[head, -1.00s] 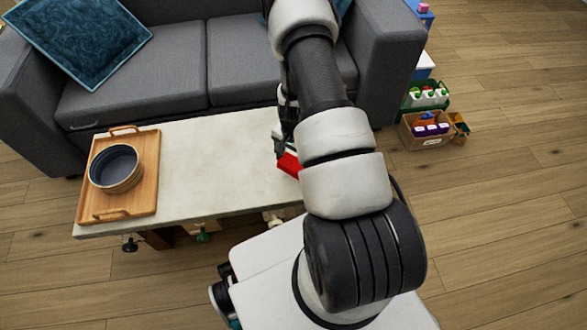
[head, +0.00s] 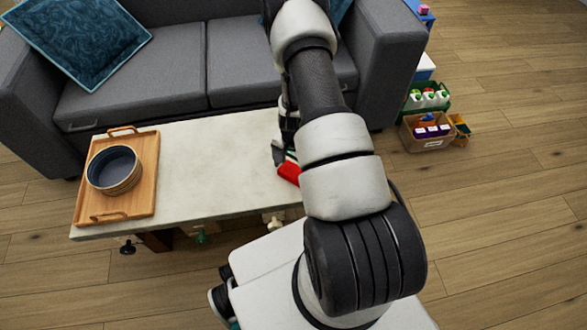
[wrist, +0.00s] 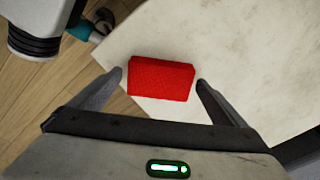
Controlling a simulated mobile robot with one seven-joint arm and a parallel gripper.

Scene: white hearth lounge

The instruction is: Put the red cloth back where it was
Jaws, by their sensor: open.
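The red cloth (wrist: 161,78) is a small folded block with a textured face. It lies on the pale table top (wrist: 225,45) near an edge. In the wrist view my gripper (wrist: 161,83) is open, with one finger on each side of the cloth and small gaps showing beside it. In the head view the cloth (head: 289,173) is partly hidden behind my arm, and my gripper (head: 281,150) is just beside it over the right part of the table.
A wooden tray (head: 143,185) holding dark bowls (head: 113,168) stands on the table's left end. A grey sofa (head: 170,60) stands behind the table. A cardboard box (head: 427,141) and green crate (head: 440,104) stand on the floor at right. The table's middle is clear.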

